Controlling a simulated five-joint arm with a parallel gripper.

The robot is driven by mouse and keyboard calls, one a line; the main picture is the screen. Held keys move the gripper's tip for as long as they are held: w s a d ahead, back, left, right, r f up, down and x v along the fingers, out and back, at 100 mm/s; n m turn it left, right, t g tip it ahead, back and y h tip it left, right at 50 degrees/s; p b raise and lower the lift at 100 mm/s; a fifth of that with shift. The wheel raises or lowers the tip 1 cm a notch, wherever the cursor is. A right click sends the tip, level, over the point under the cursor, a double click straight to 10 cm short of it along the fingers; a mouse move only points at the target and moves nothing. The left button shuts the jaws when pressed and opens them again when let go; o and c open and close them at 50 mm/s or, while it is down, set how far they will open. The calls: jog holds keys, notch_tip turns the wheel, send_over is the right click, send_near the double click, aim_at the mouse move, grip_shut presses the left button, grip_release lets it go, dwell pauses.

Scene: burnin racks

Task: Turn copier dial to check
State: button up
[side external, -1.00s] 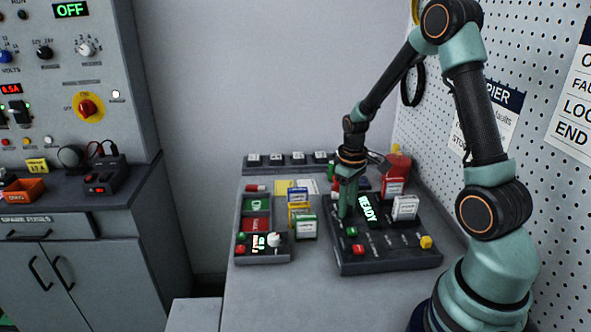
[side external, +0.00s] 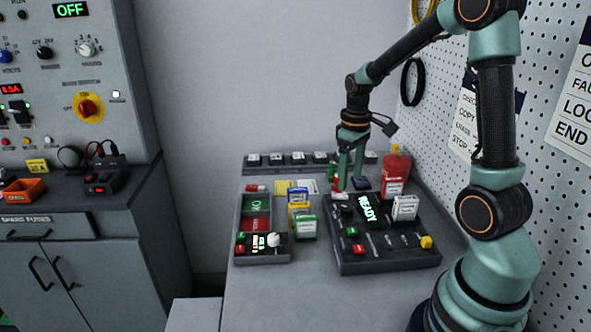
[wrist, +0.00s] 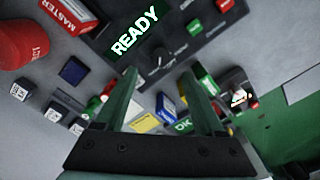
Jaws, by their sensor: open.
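The dark copier unit (side external: 385,262) stands on the bench with a lit READY display (side external: 367,208) on its top. Its black dial (side external: 346,211) is left of the display; in the wrist view the dial (wrist: 160,53) shows as a dark knob with a pale mark, beside small labels too blurred to read. My gripper (side external: 350,182) points down just behind and above the dial, apart from it. In the wrist view its two green fingers (wrist: 160,75) are spread with nothing between them, and the dial lies just beyond their tips.
A red bottle (side external: 396,175) stands behind the copier and a white cartridge box (side external: 405,208) on its right part. A smaller control box (side external: 263,258) and several coloured boxes (side external: 301,217) are to the left. The bench front (side external: 300,300) is clear.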

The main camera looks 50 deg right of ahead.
notch_tip(320, 180, up, 3)
jog(key=shift+r, duration=0.15)
dwell(0.3)
jog(key=s+a+r+t, duration=0.2)
jog(key=a+r, duration=0.2)
jog(key=a, duration=0.4)
jog(key=s+a+r+t, duration=0.3)
jog(key=a+r, duration=0.1)
jog(key=a, duration=0.5)
jog(key=shift+s+t, duration=0.3)
